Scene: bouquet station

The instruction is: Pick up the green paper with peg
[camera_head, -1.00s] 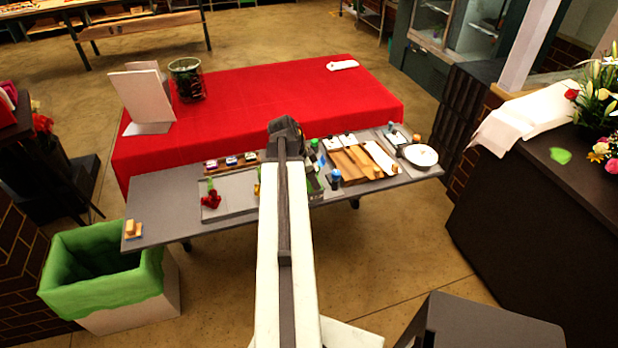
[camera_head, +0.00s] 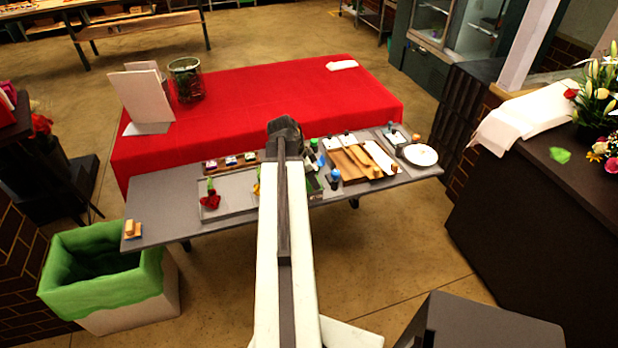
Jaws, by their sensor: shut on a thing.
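My gripper (camera_head: 285,130) is the dark end of my arm, over the far edge of the grey work table (camera_head: 165,205). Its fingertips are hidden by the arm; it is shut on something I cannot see. I cannot make out a green paper with a peg for certain. A small green piece (camera_head: 211,184) stands by a red item (camera_head: 210,202) in a grey tray at the left. A flat green patch (camera_head: 560,155) lies on the dark counter at the right. Some green shows just right of my arm, partly hidden.
Wooden boards (camera_head: 352,163), blue-capped bottles and a white plate (camera_head: 421,155) fill the table's right half. A red-covered table (camera_head: 260,100) stands directly behind. A green-lined bin (camera_head: 100,300) is at the lower left. The grey table's left part is mostly bare.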

